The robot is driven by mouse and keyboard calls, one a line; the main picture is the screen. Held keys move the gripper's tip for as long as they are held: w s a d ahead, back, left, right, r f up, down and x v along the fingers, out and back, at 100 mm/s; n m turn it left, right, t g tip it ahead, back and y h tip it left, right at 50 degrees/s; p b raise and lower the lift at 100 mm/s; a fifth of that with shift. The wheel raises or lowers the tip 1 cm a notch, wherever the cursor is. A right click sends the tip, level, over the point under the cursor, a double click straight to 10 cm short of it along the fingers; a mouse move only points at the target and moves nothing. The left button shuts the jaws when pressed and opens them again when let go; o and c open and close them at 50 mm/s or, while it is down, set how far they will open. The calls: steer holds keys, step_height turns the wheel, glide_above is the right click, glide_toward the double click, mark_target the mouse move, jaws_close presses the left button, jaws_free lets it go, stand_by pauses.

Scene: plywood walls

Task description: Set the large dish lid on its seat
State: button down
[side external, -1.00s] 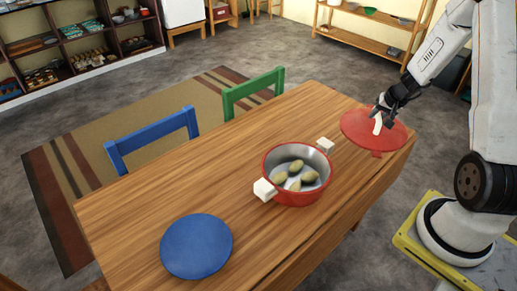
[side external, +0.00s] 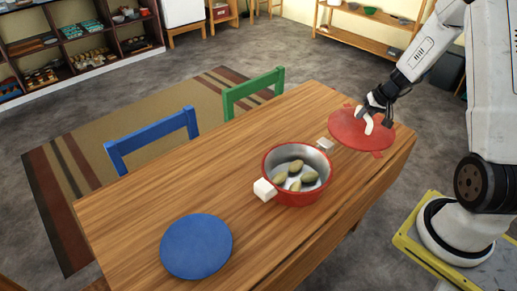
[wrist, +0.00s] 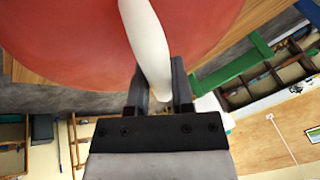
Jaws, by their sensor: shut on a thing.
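The red dish lid (side external: 350,136) with a white handle (side external: 367,122) is in my gripper (side external: 376,104) near the right end of the table. My gripper is shut on the handle, and the lid looks slightly raised and tilted. In the wrist view the lid (wrist: 60,40) fills the upper part, with the handle (wrist: 146,45) running into my gripper (wrist: 160,95). The red pot (side external: 296,194) with white side handles stands left of the lid on the table. It is uncovered and holds several greenish-brown oval pieces (side external: 309,178). The lid and pot are apart.
A blue round plate or lid (side external: 196,246) lies at the near left of the wooden table (side external: 150,204). A blue chair (side external: 152,140) and a green chair (side external: 252,92) stand along the far edge. The tabletop between the blue disc and pot is clear.

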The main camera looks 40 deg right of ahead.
mark_target(335, 127)
steer(key=w+a+n+y, duration=0.1)
steer(key=a+n, duration=0.1)
steer(key=w+a+n+g+y, duration=0.1)
steer(key=a+n, duration=0.1)
steer(key=w+a+n, duration=0.2)
steer(key=n, duration=0.1)
steer(key=shift+a+y, duration=0.15)
steer(key=shift+y, duration=0.25)
steer(key=w+a+r+n+g+h, duration=0.1)
steer(key=a+n+g, duration=0.3)
steer(key=a+n, duration=0.4)
steer(key=w+a+r+n+g+h, duration=0.1)
steer(key=a+n+g, duration=0.3)
steer(key=a+n, duration=0.5)
steer(key=n, duration=0.9)
steer(key=shift+w+a+g+h, duration=0.2)
steer(key=shift+a+g+h, duration=0.1)
steer(key=shift+h, duration=0.1)
steer(key=shift+f, duration=0.1)
steer(key=shift+f, duration=1.75)
steer(key=shift+f, duration=0.75)
steer(key=shift+f, duration=0.35)
steer(key=shift+f, duration=0.8)
